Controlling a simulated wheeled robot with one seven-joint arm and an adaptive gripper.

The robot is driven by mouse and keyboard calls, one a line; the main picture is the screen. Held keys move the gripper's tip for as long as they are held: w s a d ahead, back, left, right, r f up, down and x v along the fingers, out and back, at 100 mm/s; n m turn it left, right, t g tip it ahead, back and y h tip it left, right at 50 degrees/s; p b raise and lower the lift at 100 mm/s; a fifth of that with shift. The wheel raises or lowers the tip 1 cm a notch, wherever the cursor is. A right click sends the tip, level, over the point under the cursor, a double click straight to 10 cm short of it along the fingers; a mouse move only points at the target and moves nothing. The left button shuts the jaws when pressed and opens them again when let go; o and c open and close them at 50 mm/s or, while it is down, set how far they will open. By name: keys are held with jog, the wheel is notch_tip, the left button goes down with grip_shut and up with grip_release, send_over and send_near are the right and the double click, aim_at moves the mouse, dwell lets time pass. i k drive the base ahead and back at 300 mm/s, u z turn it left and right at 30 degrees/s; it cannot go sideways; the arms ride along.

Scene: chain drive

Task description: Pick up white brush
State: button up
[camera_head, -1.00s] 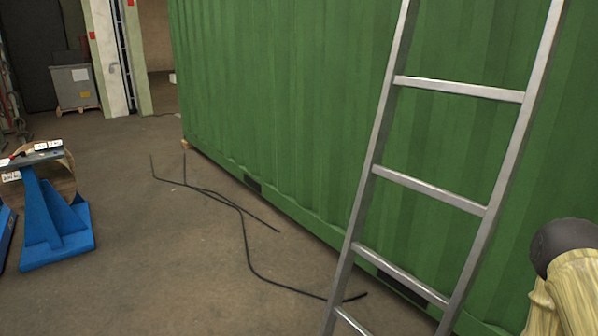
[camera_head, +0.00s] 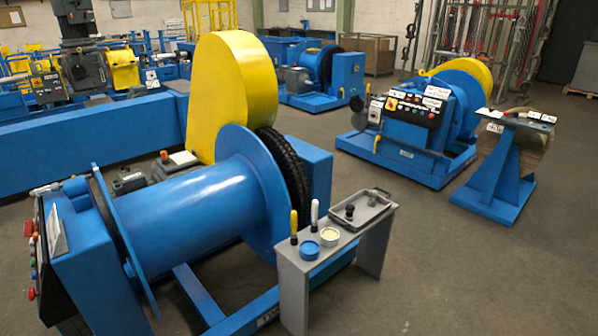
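A white-handled brush (camera_head: 314,214) stands upright on a small grey bench (camera_head: 290,262), near its left end. A yellow-handled brush (camera_head: 294,224) stands just left of it, also upright. A blue-topped can (camera_head: 309,250) and a can with pale contents (camera_head: 330,236) sit in front of and beside the white brush. A grey tray (camera_head: 372,210) with a dark knobbed object (camera_head: 350,211) lies further right on the bench. My gripper is not in view.
A large blue drum machine (camera_head: 200,210) with a yellow guard (camera_head: 228,90) stands directly behind and left of the bench. A blue control machine (camera_head: 410,135) and a blue stand (camera_head: 495,175) are at the right. Floor (camera_head: 450,270) is clear at front right.

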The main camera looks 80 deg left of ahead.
aim_at(314, 229)
jog(key=u, duration=2.95)
jog(key=i, duration=0.15)
jog(key=u, duration=0.05)
